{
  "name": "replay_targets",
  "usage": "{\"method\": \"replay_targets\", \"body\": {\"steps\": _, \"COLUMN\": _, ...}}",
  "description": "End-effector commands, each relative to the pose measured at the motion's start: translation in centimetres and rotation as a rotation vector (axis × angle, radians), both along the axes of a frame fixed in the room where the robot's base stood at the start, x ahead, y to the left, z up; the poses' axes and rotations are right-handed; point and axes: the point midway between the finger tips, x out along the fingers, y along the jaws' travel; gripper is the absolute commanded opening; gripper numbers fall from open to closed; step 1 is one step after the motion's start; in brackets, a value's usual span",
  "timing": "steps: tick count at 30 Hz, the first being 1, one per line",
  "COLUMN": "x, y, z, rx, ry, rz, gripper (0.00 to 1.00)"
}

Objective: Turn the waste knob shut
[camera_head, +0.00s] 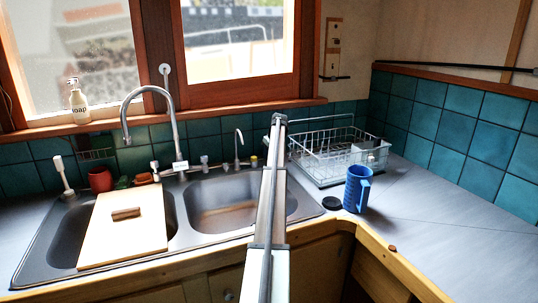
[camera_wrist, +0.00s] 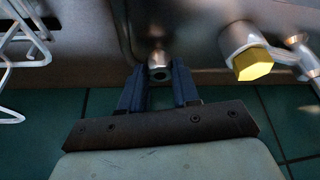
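In the wrist view, a small round metal knob with a dark centre (camera_wrist: 158,66), which looks like the waste knob, sits at the sink's rear edge. My gripper (camera_wrist: 158,82) is open, with its two blue fingers apart on either side of the knob. Gaps show between the fingers and the knob, and I cannot tell whether the tips reach around it. In the head view, my arm reaches over the sink's right side and hides this knob; the fingers cannot be made out there.
A yellow-capped metal fitting (camera_wrist: 252,64) stands close beside the knob. A white wire dish rack (camera_head: 335,152) is on the counter to the right, near a blue mug (camera_head: 357,188). The tall tap (camera_head: 176,122) rises behind the sink. A cutting board (camera_head: 125,235) covers the left basin.

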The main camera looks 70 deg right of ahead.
Motion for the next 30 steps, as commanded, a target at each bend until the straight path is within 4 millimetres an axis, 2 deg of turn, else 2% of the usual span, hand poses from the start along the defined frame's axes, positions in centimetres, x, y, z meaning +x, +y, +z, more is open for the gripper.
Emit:
{"method": "replay_targets", "body": {"steps": 1, "x": 0.00, "y": 0.01, "z": 0.01, "rx": 0.000, "ry": 0.000, "rz": 0.000, "gripper": 0.25}}
{"method": "replay_targets", "body": {"steps": 9, "x": -0.01, "y": 0.02, "z": 0.01, "rx": 0.000, "ry": 0.000, "rz": 0.000, "gripper": 0.00}}
{"method": "replay_targets", "body": {"steps": 20, "x": 0.02, "y": 0.12, "z": 0.03, "rx": 0.000, "ry": -0.001, "rz": -0.071, "gripper": 0.00}}
{"method": "replay_targets", "body": {"steps": 30, "x": 0.19, "y": 0.31, "z": 0.04, "rx": -0.001, "ry": 0.000, "rz": -0.335, "gripper": 0.00}}
